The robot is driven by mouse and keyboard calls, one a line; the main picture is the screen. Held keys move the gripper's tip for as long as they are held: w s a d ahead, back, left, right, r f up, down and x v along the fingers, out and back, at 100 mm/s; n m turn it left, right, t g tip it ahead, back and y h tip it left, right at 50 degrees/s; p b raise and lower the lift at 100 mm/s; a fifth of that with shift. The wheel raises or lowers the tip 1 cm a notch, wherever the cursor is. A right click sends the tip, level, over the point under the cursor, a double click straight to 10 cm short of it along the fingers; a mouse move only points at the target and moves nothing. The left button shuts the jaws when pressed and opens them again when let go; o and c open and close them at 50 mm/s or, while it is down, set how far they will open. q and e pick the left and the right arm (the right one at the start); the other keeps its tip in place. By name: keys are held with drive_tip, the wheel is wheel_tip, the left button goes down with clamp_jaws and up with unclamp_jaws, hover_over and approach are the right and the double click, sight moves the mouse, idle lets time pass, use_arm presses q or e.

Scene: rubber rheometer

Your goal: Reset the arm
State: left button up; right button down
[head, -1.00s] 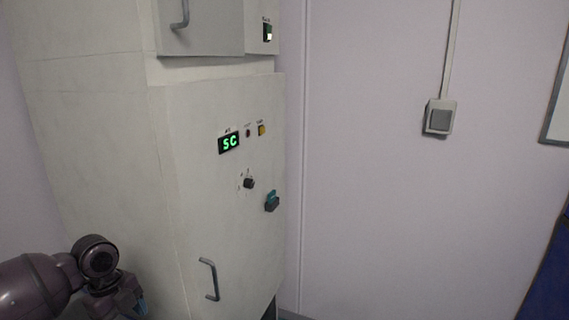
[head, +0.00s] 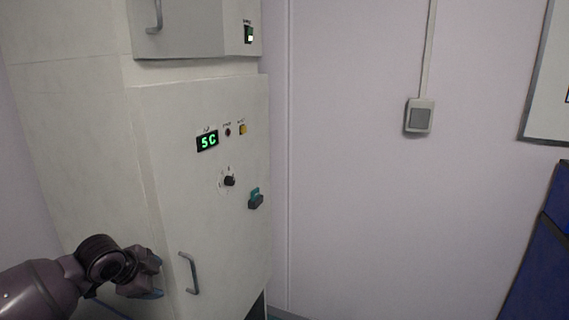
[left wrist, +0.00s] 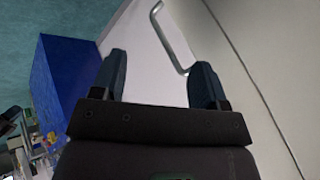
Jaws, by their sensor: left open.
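My left gripper (head: 152,275) is at the lower left of the head view, in front of the pale cabinet and left of its lower door handle (head: 189,273). In the left wrist view its two dark fingers (left wrist: 160,82) are spread apart with nothing between them. The grey handle also shows in the left wrist view (left wrist: 169,38), beyond the fingertips and apart from them. My right gripper is in neither view.
The cabinet front (head: 206,225) carries a green display (head: 207,141), a yellow button (head: 242,130), a black knob (head: 229,181) and a teal-and-dark switch (head: 256,199). A wall switch (head: 419,116) is on the bare wall. A blue object (head: 545,245) stands at the right.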

use_arm(q)
drive_tip(key=s+d+f+n+t+h, duration=0.2)
drive_tip(key=s+d+f+n+t, duration=0.4)
drive_tip(key=n+t, duration=0.15)
drive_tip(key=s+a+f+n+g+y, duration=0.1)
drive_tip(key=s+f+n+y, duration=0.1)
drive_tip(key=s+f, duration=0.5)
drive_tip(key=s+a+f+n+g+y, duration=0.1)
drive_tip(key=s+f+n, duration=0.4)
drive_tip(key=s, duration=1.1)
wheel_tip(320, 180, down, 4)
drive_tip(key=shift+s+a+r+g+y, duration=0.15)
drive_tip(key=shift+a+r+g+y, duration=0.15)
drive_tip(key=shift+a+y, duration=0.5)
